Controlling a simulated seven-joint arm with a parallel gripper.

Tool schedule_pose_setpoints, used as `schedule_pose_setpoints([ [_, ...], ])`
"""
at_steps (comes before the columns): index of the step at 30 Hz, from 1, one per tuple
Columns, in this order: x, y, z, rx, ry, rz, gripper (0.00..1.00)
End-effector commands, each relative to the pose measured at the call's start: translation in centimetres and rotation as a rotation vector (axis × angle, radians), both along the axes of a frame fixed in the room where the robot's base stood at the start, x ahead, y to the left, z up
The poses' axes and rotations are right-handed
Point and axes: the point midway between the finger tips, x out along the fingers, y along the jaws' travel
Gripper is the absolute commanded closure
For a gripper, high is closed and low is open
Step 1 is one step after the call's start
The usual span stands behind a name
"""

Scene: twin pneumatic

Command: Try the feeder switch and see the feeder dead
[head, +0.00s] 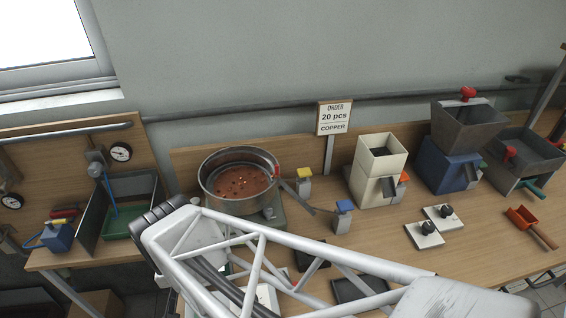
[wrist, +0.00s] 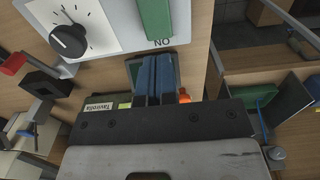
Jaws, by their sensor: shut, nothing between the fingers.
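The bowl feeder (head: 212,190) stands left of centre on the bench, a round metal bowl with a reddish floor and small pieces in it. Whether it vibrates cannot be told. In the wrist view a grey panel (wrist: 110,12) carries a black dial knob (wrist: 68,42) on a white scale and a green block (wrist: 155,20) above the letters NO. Which part is the feeder switch is not certain. My gripper (wrist: 154,62) is shut and empty, its blue fingers just below the green block; contact cannot be told. My own arm hides the gripper in the head view.
A sign reading 20 pcs COPPER (head: 334,117) stands behind the bench. A cream hopper (head: 370,178), a blue-based hopper (head: 444,165) and two knob plates (head: 424,240) (head: 454,222) are to the right. An orange scoop (head: 524,217) lies at far right.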

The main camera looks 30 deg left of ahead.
Motion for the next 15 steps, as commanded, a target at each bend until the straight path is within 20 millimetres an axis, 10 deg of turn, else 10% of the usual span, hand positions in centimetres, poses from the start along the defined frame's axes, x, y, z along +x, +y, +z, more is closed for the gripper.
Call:
schedule_pose_setpoints([
  [15, 0.0, 0.0, -4.1, 0.001, 0.0, 0.0, 1.0],
])
